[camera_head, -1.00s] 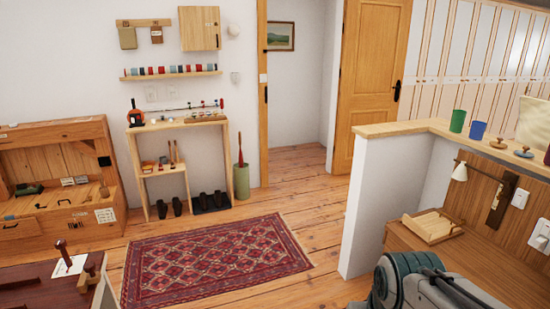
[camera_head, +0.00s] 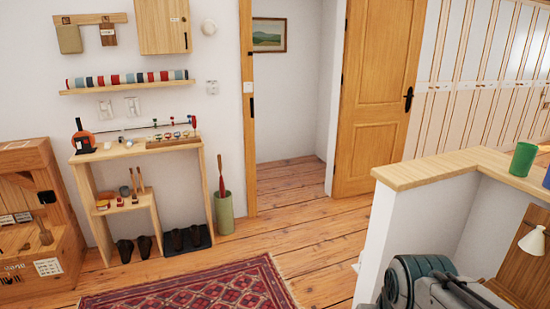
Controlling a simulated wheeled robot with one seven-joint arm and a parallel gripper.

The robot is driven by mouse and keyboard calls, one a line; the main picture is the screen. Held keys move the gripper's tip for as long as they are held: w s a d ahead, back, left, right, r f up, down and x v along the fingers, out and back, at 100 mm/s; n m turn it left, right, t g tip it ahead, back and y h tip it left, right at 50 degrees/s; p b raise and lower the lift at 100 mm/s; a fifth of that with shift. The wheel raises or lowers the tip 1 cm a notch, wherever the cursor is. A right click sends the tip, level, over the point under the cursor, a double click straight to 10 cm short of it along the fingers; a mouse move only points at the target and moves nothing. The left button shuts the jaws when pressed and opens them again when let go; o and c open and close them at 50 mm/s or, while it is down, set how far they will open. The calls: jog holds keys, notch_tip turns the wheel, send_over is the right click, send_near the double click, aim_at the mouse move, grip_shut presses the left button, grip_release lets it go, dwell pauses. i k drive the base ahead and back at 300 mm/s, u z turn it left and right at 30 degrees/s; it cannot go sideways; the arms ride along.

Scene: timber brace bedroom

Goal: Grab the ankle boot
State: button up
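Dark footwear stands on the floor under the wooden console shelf (camera_head: 140,152) against the back wall. One dark pair (camera_head: 134,249) is at the left, on the floorboards. A brownish dark pair (camera_head: 187,238) is at the right, on a dark mat (camera_head: 203,244). They are too small to tell for certain which is the ankle boot. My arm's grey links show at the bottom right, far from the footwear. My gripper is not in view.
A patterned red rug (camera_head: 195,286) lies in front of the shelf. A green umbrella stand (camera_head: 224,213) is right of it, a wooden cabinet (camera_head: 45,225) left. A half wall (camera_head: 415,225) stands at the right. Floorboards (camera_head: 300,230) are clear between.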

aim_at(194, 233)
jog(key=u, duration=0.1)
jog(key=i, duration=1.7)
jog(key=u, duration=0.65)
jog(key=i, duration=1.6)
jog(key=u, duration=0.9)
jog(key=i, duration=1.35)
jog(key=u, duration=0.35)
